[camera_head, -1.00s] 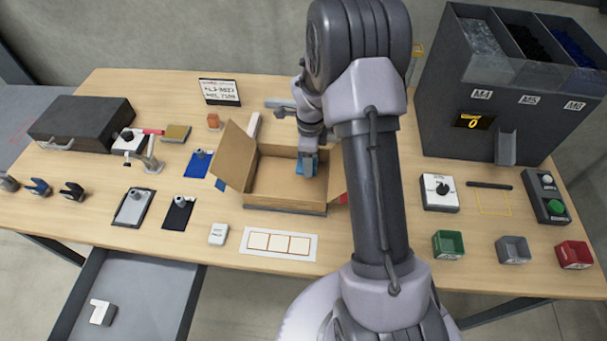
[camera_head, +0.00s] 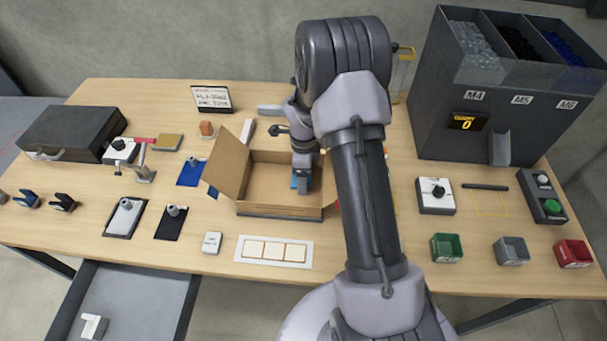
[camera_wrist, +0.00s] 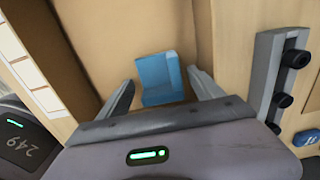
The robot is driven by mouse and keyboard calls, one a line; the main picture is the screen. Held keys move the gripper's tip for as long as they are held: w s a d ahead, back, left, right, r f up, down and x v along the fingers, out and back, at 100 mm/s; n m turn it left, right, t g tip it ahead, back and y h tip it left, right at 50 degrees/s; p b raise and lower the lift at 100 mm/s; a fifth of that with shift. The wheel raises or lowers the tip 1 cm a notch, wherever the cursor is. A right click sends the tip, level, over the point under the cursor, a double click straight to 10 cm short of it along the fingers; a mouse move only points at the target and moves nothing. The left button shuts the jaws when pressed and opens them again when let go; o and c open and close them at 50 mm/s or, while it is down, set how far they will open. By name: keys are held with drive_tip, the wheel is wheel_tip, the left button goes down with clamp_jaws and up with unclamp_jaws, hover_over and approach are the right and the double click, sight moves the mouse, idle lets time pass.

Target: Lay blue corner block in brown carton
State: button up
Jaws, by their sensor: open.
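The brown carton (camera_head: 243,211) stands open near the middle of the table, with its left flap folded outward. My gripper (camera_head: 301,180) reaches down into the right part of the carton. In the wrist view the blue corner block (camera_wrist: 160,78) sits against the brown carton surface, ahead of and between my two spread fingers (camera_wrist: 162,95). The fingers are apart, with visible gaps beside the block. In the head view a bit of blue (camera_head: 294,182) shows at my gripper; the rest of the block is hidden by my arm.
A white strip with several square cards (camera_head: 273,250) lies in front of the carton. A dark feeder (camera_head: 445,130) stands at the back right. A drawer (camera_head: 125,300) stands open at front left.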

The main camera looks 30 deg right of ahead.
wheel_tip(320, 180, up, 13)
drive_tip(key=p, duration=0.4)
drive_tip(key=s+a+r+n+t, duration=0.1)
drive_tip(key=s+a+r+n, duration=0.25)
drive_tip(key=r, duration=0.35)
drive_tip(key=s+a+r+n+t, duration=0.1)
drive_tip(key=s+a+r+n, duration=0.1)
drive_tip(key=a+r+n, duration=0.4)
drive_tip(key=s+a+r+n+t, duration=0.1)
drive_tip(key=s+a+r+n, duration=0.1)
drive_tip(key=s, duration=0.4)
drive_tip(key=s+a+r+n+t+y, duration=0.1)
drive_tip(key=s+a+r+n, duration=0.2)
drive_tip(key=s+n, duration=0.2)
drive_tip(key=s+a+r+n+t+y, duration=0.1)
drive_tip(key=s+a+r+n, duration=0.2)
drive_tip(key=s, duration=0.3)
drive_tip(key=shift+s+a+r+n+t, duration=0.15)
drive_tip(key=shift+s+a+n+t, duration=0.1)
drive_tip(key=shift+s+n+t, duration=0.25)
drive_tip(key=shift+w, duration=0.15)
